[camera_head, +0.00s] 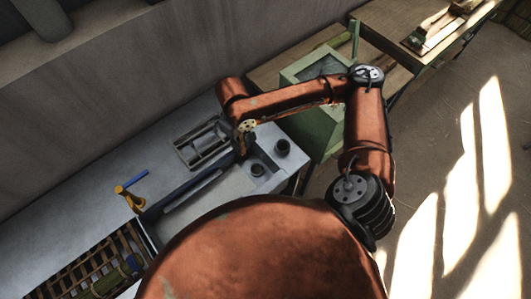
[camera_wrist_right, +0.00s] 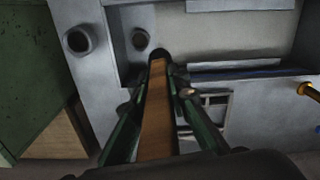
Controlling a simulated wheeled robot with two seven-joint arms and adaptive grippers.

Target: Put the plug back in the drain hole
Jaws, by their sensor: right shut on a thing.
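My right gripper (camera_wrist_right: 157,68) points down over the grey bench (camera_wrist_right: 105,105) in the wrist view. Its green fingers are shut on a dark piece (camera_wrist_right: 158,53) at their tips, which looks like the plug; its shape is mostly hidden. A brown strip (camera_wrist_right: 156,120) runs between the fingers. Just beyond the tips is a small round opening (camera_wrist_right: 140,39) in a recess, which may be the drain hole. It looks apart from the held piece. In the head view the right gripper (camera_head: 242,142) is at the bench, left of the dark round opening (camera_head: 257,170). My left gripper is not in view.
A raised dark cup (camera_head: 282,147) stands near the opening. A shallow trough (camera_head: 212,196), a metal rack (camera_head: 202,143) and a yellow fitting with a blue handle (camera_head: 131,190) are on the bench. A green cabinet (camera_head: 310,72) stands beyond. The floor at right is clear.

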